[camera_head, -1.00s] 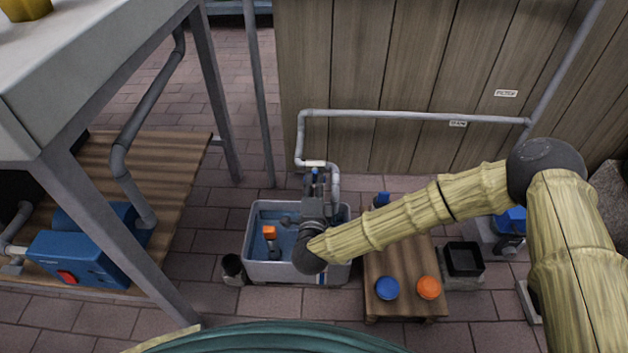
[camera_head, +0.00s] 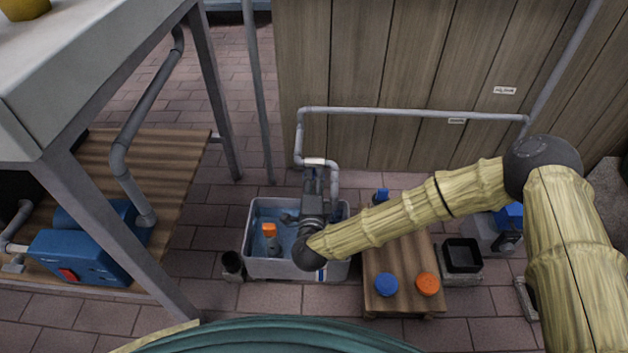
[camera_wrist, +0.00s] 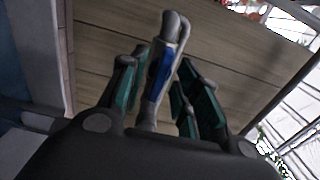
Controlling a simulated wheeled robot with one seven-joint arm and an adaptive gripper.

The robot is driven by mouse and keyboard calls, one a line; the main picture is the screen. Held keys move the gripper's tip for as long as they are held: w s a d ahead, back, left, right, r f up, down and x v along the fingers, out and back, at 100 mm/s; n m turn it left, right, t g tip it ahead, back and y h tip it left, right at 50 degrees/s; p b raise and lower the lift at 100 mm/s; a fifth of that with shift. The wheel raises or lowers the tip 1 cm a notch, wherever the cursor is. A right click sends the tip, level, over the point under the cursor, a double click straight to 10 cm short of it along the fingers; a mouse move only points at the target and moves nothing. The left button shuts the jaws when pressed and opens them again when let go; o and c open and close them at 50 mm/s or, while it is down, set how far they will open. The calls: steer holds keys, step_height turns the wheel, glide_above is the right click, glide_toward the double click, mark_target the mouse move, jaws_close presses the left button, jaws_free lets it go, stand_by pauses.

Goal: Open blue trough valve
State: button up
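The blue valve handle (camera_wrist: 161,75) shows in the wrist view on a grey pipe (camera_wrist: 172,30), between the fingers of my gripper (camera_wrist: 160,64). The fingers have dark green pads and stand apart, one side left and the other right of the handle. I see gaps beside the handle and no clear contact. In the head view my gripper (camera_head: 314,172) is at the pipe bend above the back of the trough and hides the valve. The light grey trough (camera_head: 283,269) holds water and an orange-topped item (camera_head: 269,236).
A low wooden table (camera_head: 407,305) with a blue disc (camera_head: 387,285) and an orange disc (camera_head: 428,284) stands right of the trough. A black tray (camera_head: 462,255) is further right. A wooden wall (camera_head: 400,60) with a grey pipe (camera_head: 420,113) stands behind. A metal-legged table is left.

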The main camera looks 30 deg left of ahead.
steer(key=v, duration=1.2)
stand_by(0.3)
